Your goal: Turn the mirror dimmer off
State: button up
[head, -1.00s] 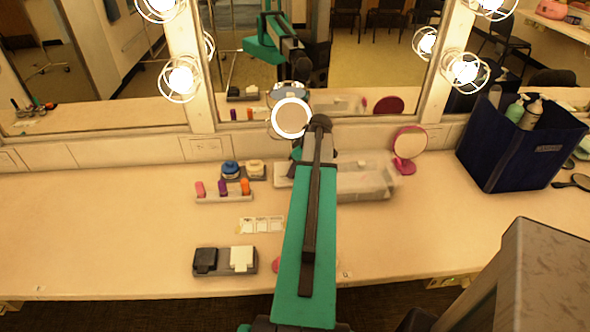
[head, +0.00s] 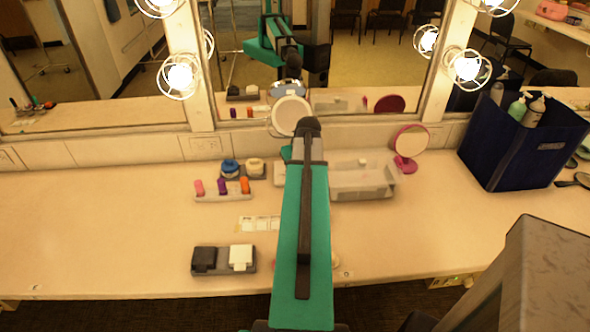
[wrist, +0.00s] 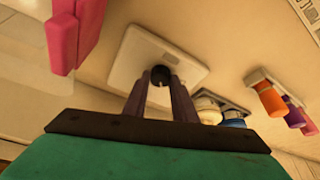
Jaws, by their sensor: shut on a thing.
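The round mirror (head: 291,116) stands at the back of the counter behind my arm in the head view. Its face is pale, with no bright ring. In the wrist view a white square plate (wrist: 143,52) carries a small dark round knob (wrist: 160,74), which looks like the dimmer. My gripper (wrist: 161,88) is shut on this knob, with a finger on each side. In the head view my arm hides the fingers and the knob. The knob's exact turn cannot be read.
Left of my arm stand blue and white jars (head: 231,168) and a rack of small bottles (head: 223,196). To the right are a clear bin (head: 362,190), a pink hand mirror (head: 405,164) and a dark blue caddy (head: 520,150). The left counter is mostly clear.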

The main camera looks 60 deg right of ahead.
jog(key=m, duration=0.2)
jog(key=m+g+h, duration=0.1)
jog(key=m, duration=0.1)
jog(key=shift+w+a, duration=0.15)
jog(key=shift+a, duration=0.05)
jog(key=shift+w+m+g+h+b, duration=0.15)
jog(key=shift+m+g, duration=0.3)
jog(key=shift+m, duration=0.7)
jog(key=shift+m+g+h+b, duration=0.25)
jog(key=shift+m+g, duration=0.2)
jog(key=shift+m, duration=1)
jog(key=o, duration=1)
jog(key=shift+o, duration=0.2)
jog(key=shift+r, duration=0.15)
jog(key=b+v, duration=0.2)
jog(key=v, duration=1.1)
jog(key=shift+a+r, duration=0.2)
jog(key=shift+a, duration=0.05)
